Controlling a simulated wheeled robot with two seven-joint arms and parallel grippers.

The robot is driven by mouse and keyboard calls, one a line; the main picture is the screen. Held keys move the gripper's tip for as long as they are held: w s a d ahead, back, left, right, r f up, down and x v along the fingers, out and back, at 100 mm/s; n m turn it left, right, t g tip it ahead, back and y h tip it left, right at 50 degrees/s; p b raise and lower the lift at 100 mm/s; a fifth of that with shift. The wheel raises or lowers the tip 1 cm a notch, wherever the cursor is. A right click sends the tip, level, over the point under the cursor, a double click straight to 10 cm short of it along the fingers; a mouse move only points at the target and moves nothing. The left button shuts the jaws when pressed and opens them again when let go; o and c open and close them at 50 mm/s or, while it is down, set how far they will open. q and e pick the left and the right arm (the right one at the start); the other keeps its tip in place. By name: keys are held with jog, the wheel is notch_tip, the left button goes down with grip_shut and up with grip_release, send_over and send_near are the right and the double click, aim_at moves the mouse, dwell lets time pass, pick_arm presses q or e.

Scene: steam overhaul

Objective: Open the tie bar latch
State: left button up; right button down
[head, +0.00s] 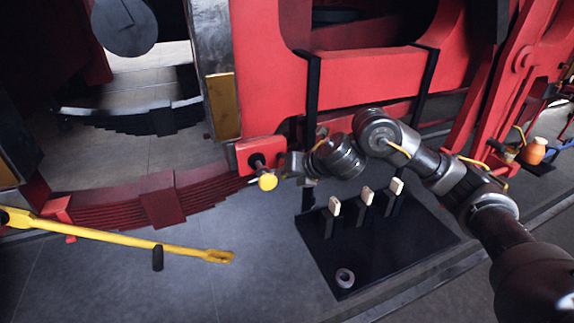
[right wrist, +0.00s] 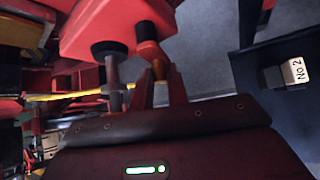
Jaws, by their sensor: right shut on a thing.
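In the right wrist view a red housing (right wrist: 105,25) carries a black collar with a grey rod, and a red stem with an orange tip (right wrist: 159,68). My right gripper (right wrist: 158,75) has its two fingers on either side of that tip and is shut on it. In the head view its fingers are hard to make out beside the block. My left gripper is not in view.
A yellow bar (head: 120,238) with a forked end extends in from the left. A black base plate (head: 400,243) with several cream-topped posts and a metal ring (head: 344,277) lies below my right arm. The red frame (head: 375,78) rises behind. Grey floor is clear between bar and plate.

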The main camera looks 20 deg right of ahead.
jog(key=shift+n+h+p, duration=0.3)
jog(key=shift+h+p, duration=0.2)
jog(key=shift+d, duration=0.1)
jog(key=c, duration=1.4)
grip_release()
jog(key=shift+o, duration=0.2)
jog(key=v, duration=1)
jog(key=shift+s+r, duration=0.25)
